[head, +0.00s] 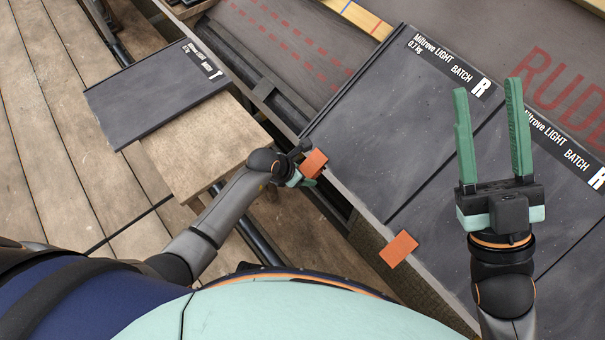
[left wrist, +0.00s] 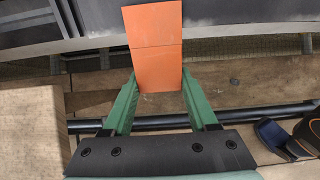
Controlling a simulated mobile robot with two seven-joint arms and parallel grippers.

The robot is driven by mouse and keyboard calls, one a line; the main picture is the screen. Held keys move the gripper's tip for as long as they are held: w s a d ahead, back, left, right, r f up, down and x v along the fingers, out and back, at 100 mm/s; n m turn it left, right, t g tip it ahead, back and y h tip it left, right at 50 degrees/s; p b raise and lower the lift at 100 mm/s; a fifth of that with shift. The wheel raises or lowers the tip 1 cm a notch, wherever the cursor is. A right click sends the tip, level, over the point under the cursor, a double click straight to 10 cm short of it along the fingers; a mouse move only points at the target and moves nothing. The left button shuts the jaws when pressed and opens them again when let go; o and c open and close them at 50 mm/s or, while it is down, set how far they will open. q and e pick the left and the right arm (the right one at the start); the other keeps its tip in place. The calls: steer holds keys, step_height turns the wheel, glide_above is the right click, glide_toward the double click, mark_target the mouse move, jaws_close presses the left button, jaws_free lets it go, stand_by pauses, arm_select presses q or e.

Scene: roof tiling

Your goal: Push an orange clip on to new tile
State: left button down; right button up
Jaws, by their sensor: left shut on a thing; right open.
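My left gripper (head: 301,178) is shut on an orange clip (head: 315,163) at the lower-left edge of the upper dark tile (head: 385,125) marked "R". In the left wrist view the clip (left wrist: 157,65) sits between the green fingers (left wrist: 156,98), and its far end overlaps the dark tile edge. I cannot tell how far it is seated. A second orange clip (head: 399,249) sits on the lower edge near the seam with the neighbouring tile (head: 500,195). My right gripper (head: 488,88) is open and empty, fingers pointing up in the picture, above the tiles.
A loose dark tile (head: 155,100) lies partly on a wooden box (head: 215,145) at the left. Plank decking (head: 45,110) lies beyond. A gap with dark rails runs between the box and the roof edge. A yellow measuring strip (head: 357,14) lies at the top.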

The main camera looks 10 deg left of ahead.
arm_select(q)
steer(key=shift+w+d+r, duration=0.35)
steer(key=shift+w+r, duration=0.05)
steer(key=shift+w, duration=0.05)
stand_by(0.3)
steer(key=c, duration=0.6)
jaws_free()
steer(key=o, duration=0.5)
steer(key=shift+s+a+f, duration=0.1)
steer(key=shift+s+f, duration=0.05)
